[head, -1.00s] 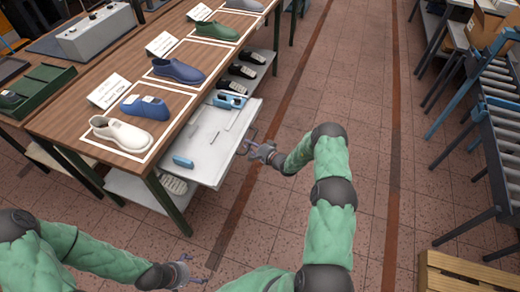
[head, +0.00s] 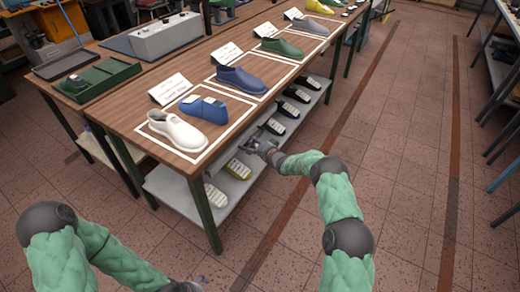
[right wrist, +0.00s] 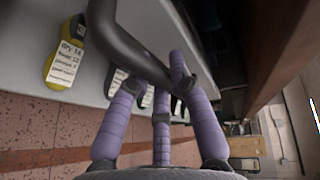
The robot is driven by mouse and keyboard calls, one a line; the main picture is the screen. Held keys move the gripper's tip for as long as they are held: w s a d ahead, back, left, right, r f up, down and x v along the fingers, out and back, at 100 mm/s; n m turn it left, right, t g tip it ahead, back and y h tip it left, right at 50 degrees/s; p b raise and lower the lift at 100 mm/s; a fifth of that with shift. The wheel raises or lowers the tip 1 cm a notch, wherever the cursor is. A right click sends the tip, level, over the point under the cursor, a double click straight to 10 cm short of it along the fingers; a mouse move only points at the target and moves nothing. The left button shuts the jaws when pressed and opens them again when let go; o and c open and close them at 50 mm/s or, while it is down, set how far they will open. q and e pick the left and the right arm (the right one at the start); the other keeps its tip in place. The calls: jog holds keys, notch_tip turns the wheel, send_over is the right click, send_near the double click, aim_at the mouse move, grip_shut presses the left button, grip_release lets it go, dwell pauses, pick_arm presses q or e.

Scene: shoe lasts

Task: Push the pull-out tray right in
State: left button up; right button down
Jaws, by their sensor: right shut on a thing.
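The pull-out tray's grey bar handle (right wrist: 130,50) crosses the right wrist view. My right gripper (right wrist: 155,78) has its purple fingers shut on it. In the head view my right gripper (head: 256,146) is at the table's long right edge, just below the top.
The wooden table (head: 120,115) carries a white shoe (head: 177,131), blue shoes and a green shoe (head: 282,48) with cards. The lower shelf (head: 228,188) holds several labelled lasts. The tiled floor (head: 390,150) right of the table is clear.

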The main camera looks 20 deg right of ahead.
jog(key=shift+w+r, duration=0.1)
jog(key=shift+r, duration=0.1)
jog(key=c, duration=1.3)
grip_release()
jog(key=shift+a, duration=0.1)
jog(key=shift+o, duration=1)
jog(key=shift+w+a+f, duration=0.1)
jog(key=shift+w, duration=0.05)
jog(key=shift+s+d, duration=0.3)
jog(key=shift+s, duration=0.25)
jog(key=v, duration=1.1)
jog(key=shift+a, duration=0.15)
